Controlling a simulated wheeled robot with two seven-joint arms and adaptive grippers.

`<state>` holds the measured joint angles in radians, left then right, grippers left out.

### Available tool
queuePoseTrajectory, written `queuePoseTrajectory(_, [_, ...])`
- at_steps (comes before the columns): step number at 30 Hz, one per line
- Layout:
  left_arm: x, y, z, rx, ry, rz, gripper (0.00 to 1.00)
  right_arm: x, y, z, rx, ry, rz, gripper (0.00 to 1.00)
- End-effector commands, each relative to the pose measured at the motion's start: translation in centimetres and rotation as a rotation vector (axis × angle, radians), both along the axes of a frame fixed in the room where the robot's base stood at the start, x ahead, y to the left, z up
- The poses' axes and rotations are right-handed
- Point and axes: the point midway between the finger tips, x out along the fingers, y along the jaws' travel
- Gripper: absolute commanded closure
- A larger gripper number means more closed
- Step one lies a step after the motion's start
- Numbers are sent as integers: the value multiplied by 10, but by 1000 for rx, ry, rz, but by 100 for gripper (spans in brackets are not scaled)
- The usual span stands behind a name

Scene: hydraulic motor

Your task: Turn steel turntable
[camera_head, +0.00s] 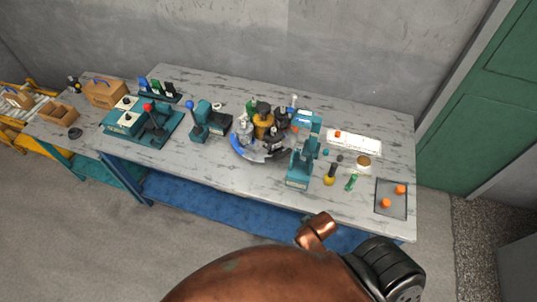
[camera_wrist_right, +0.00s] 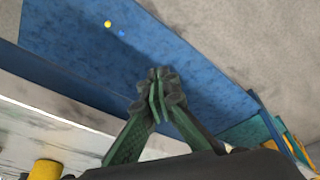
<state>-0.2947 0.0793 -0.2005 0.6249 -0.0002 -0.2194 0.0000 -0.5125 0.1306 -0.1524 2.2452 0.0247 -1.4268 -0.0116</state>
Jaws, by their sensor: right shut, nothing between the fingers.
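The steel turntable (camera_head: 243,151) sits near the middle of the workbench in the head view. Its grey rim curves around the front left, and several parts stand on it, one of them a yellow-brown cylinder (camera_head: 263,122). A teal press-like stand (camera_head: 301,160) is at its right and hides part of that side. My right gripper (camera_wrist_right: 160,86) shows in the right wrist view, with its green fingers closed together and empty. It appears over the blue surface below the bench, apart from the turntable. My left gripper is in neither view.
The grey workbench (camera_head: 190,165) carries a teal lever unit (camera_head: 150,130) at left and a blue-knobbed device (camera_head: 200,125) beside the turntable. To the right are a white tray (camera_head: 352,143), a yellow-based tool (camera_head: 329,179) and a dark tray (camera_head: 384,207) with orange pieces. My copper-coloured arm fills the bottom.

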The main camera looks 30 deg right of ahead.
Motion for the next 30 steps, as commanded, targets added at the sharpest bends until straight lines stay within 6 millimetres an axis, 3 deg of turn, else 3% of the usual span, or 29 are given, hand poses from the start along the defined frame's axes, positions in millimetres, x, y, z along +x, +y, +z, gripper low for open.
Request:
queuePoseTrajectory(3, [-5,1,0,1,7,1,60,24,25,38,25,-34,90,100])
queuePoseTrajectory(6, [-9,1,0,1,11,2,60,42,50,49,47,-41,188,100])
queuePoseTrajectory(17, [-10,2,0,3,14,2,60,105,135,61,83,-42,558,100])
queuePoseTrajectory(24, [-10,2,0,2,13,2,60,157,192,62,21,22,937,100])
queuePoseTrajectory(27, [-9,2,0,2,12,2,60,179,199,62,-43,84,1098,100])
queuePoseTrajectory(30, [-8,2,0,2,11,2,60,203,192,66,-121,157,1224,100])
